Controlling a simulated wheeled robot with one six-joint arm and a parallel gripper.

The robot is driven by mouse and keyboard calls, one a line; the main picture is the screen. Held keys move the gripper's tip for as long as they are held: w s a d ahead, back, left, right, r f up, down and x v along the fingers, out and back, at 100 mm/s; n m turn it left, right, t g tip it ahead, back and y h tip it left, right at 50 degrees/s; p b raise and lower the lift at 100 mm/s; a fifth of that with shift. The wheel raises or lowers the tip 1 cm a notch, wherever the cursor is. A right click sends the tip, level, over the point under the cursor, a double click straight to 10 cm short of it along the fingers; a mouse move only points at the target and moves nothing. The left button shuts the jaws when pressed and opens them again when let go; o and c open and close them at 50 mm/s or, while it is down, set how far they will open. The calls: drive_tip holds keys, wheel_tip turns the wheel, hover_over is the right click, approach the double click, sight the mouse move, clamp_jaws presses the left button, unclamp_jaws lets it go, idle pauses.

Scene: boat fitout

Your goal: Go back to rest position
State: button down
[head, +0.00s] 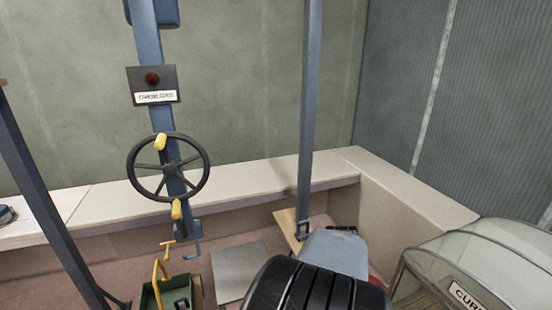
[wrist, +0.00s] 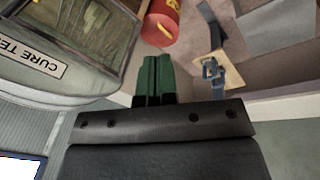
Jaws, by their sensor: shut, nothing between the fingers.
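My gripper (wrist: 153,78) shows in the wrist view as two green fingers pressed together with nothing between them. The fingers are clear of anything they could hold, and no object touches them there. In the head view, my dark arm fills the bottom middle and the fingers cannot be made out.
A post stands on a wooden pad (head: 289,227). A wheel with yellow grips (head: 204,166) hangs on a blue column below a red-lamp panel (head: 152,84). A clear-covered tent (head: 490,262) is at right. A red cylinder (wrist: 160,24) lies near the fingers. A green bin (head: 150,297) is front left.

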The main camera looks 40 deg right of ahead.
drive_tip(key=w+a+r+n+t, duration=0.1)
drive_tip(key=w+a+r+n, duration=0.1)
drive_tip(key=w+a, duration=0.4)
drive_tip(key=w+a+r+n+t, duration=0.2)
drive_tip(key=w+a+r+n, duration=0.1)
drive_tip(key=w+a, duration=0.25)
drive_tip(key=w+a+r+n+t+y, duration=0.1)
drive_tip(key=w+a+r+n, duration=0.1)
drive_tip(key=a, duration=0.6)
drive_tip(key=w+a+r+n+t+y, duration=0.1)
drive_tip(key=a+n, duration=0.3)
drive_tip(key=a, duration=0.4)
drive_tip(key=shift+w+a+r+n+t+y, duration=0.3)
drive_tip(key=shift+w+r+t, duration=0.1)
drive_tip(key=shift+r, duration=0.35)
drive_tip(key=shift+d, duration=0.1)
